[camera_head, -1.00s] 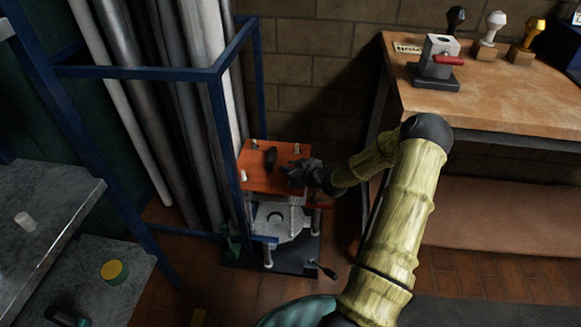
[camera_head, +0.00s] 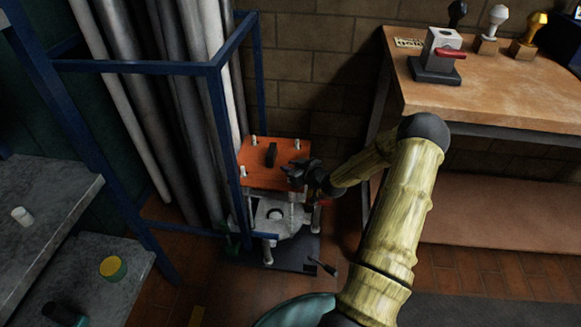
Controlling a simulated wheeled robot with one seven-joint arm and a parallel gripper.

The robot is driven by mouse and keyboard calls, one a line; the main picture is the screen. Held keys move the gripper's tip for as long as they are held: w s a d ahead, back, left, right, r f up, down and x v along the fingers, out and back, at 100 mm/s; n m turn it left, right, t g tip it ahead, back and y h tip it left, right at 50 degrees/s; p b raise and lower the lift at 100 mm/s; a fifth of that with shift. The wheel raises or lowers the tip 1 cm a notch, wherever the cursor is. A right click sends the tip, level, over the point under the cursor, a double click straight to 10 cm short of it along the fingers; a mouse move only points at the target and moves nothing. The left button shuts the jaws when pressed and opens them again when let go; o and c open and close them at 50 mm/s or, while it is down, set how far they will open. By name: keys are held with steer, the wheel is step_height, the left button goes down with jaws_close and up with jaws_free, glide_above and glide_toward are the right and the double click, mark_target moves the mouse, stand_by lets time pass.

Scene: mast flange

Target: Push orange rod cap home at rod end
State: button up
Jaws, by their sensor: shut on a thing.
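The orange rod cap appears to be the flat orange plate (camera_head: 257,177) with a dark upright grip on top, in the middle of the head view. It sits over several pale upright rods (camera_head: 267,252) above a grey plate, with pale rod ends (camera_head: 253,141) showing at its corners. My gripper (camera_head: 293,171) is at the plate's right side, near its front right corner. It looks shut at the plate's edge, but the fingers are dark and small, and the contact is hard to see. My gripper hides the rod end at that corner.
A blue frame (camera_head: 222,130) with tall grey pipes stands close on the left. A wooden bench (camera_head: 490,95) with a grey block and several stamps is at the right. Grey shelves (camera_head: 45,210) are at the left. Brick floor lies in front of the stand.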

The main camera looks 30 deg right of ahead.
steer(key=shift+f+b, duration=0.3)
steer(key=shift+f, duration=0.25)
steer(key=o, duration=1)
steer(key=shift+o, duration=0.2)
steer(key=p+v, duration=0.5)
steer(key=v, duration=1.2)
steer(key=shift+s, duration=0.2)
